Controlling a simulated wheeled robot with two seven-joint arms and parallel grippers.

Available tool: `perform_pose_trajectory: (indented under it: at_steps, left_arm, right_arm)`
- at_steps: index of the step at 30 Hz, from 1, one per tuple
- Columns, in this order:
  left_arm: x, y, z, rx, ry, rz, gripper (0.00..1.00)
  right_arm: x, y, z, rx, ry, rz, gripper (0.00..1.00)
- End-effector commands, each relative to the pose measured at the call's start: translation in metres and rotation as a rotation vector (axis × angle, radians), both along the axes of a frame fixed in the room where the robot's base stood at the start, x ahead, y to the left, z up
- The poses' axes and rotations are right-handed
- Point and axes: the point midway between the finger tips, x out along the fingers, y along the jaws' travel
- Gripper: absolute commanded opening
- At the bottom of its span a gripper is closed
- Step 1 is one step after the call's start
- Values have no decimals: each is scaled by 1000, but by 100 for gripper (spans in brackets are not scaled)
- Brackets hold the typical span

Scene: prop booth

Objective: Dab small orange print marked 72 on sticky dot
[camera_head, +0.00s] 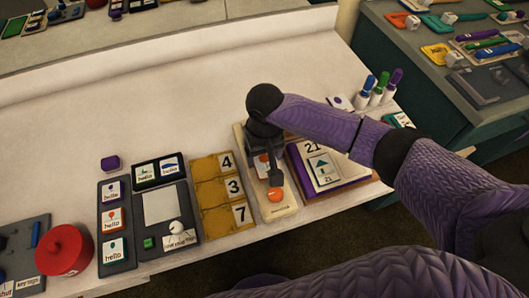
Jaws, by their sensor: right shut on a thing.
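My right gripper (275,181) reaches down over a cream board (287,212) near the table's front edge. It is shut on a small orange piece (275,195), which shows at its fingertips over the lower part of the board. I take this piece for the orange print; no 72 can be read on it. Another orange patch (262,158) shows beside the gripper, partly hidden by it. I cannot make out the sticky dot. Whether the orange piece touches the board cannot be told. My left gripper is not in view.
Left of the board stands a yellow rack (213,193) with cards 4, 3 and 7. A purple-edged board with a card marked 21 (322,165) lies right. Markers (377,90) stand behind. A red round pot (64,250) is far left. The table's back is clear.

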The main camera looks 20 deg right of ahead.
Motion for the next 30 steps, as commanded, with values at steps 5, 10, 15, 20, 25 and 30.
perform_pose_trajectory:
  at_steps: [5, 10, 15, 20, 25, 30]
  left_arm:
    - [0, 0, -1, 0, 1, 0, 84]
    - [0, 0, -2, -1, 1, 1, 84]
    - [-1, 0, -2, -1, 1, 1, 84]
    - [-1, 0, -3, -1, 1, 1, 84]
    - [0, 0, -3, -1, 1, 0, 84]
    - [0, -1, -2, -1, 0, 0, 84]
  right_arm:
    - [0, 0, -2, 1, 0, 0, 23]
    - [0, 0, -5, 1, 0, 0, 23]
    - [0, 0, -7, 1, 0, 0, 23]
    - [0, 0, -8, 0, 0, 0, 23]
    - [0, 0, -7, 0, 0, 0, 23]
    - [0, 0, -7, 0, 0, 0, 23]
